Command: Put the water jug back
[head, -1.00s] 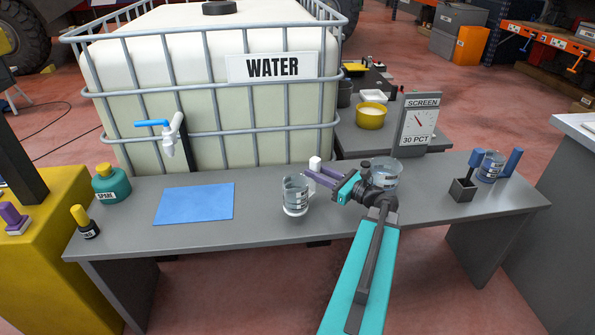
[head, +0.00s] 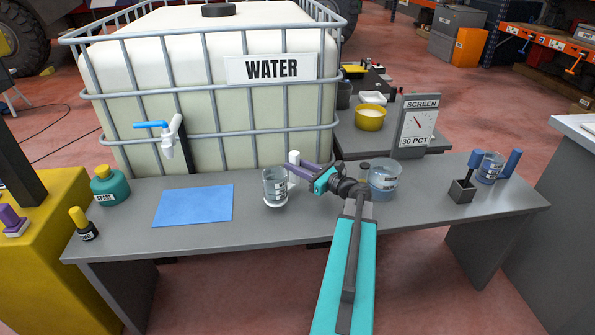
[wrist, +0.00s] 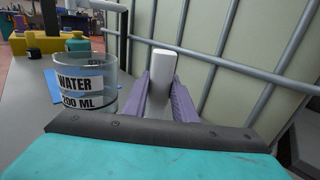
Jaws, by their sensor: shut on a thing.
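The water jug (head: 276,190) is a clear beaker with a white upright handle (head: 294,157); it looks about upright over the grey bench, right of the blue mat. In the wrist view the jug (wrist: 85,92) reads "WATER 200 ML" and stands left of my fingers. My gripper (head: 295,170) reaches in from the right, its purple fingers shut on the white handle, which also shows between them in the wrist view (wrist: 162,68). I cannot tell how high the jug's base is above the bench.
The blue mat (head: 193,205) lies bare. The tank's tap (head: 168,135) is behind it. A clear bowl (head: 384,182) stands right of my wrist. A blue-handled beaker (head: 490,168) and dark holder (head: 462,190) are at the right end; a teal bottle (head: 110,186) is at the left.

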